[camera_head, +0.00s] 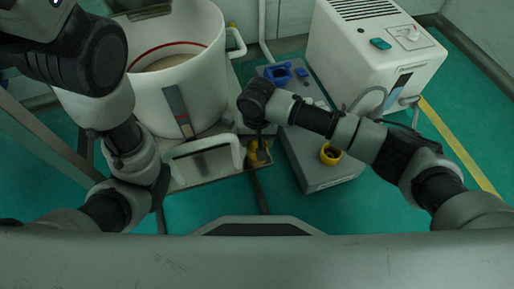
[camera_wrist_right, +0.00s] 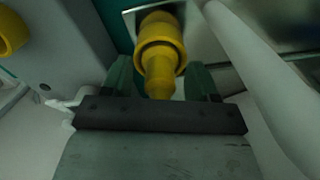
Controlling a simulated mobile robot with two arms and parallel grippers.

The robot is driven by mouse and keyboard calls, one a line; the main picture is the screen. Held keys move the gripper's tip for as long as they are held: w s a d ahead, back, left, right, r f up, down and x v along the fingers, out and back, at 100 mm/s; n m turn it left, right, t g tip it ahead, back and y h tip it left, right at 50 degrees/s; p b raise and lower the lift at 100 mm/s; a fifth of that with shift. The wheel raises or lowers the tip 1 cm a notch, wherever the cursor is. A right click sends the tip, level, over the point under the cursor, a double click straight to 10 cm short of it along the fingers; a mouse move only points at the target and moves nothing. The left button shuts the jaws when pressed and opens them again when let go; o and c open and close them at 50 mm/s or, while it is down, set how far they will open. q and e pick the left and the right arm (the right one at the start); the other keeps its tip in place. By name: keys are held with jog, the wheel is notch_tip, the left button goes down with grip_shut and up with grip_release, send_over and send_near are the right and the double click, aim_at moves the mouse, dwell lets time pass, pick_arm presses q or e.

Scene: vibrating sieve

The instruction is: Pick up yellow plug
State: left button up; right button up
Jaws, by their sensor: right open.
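The yellow plug (camera_wrist_right: 160,52) shows in the right wrist view, in front of my right gripper (camera_wrist_right: 161,80). Its narrow end lies between the two dark green fingers, which stand open on either side of it. I cannot tell whether either finger touches it. In the head view, my right gripper (camera_head: 260,150) points down at the plug (camera_head: 252,156), which is partly hidden beside the metal platform's front corner. My left arm comes in at the left, but its gripper is not visible.
A large white pot (camera_head: 160,75) stands on the metal platform, with a white handle (camera_head: 238,152) close to my right gripper. A grey box (camera_head: 318,178) at the right bears a yellow ring-shaped part (camera_head: 330,154) and a blue part (camera_head: 278,75). A white machine (camera_head: 375,50) stands behind.

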jog(key=c, duration=1)
jog(key=shift+r, duration=0.15)
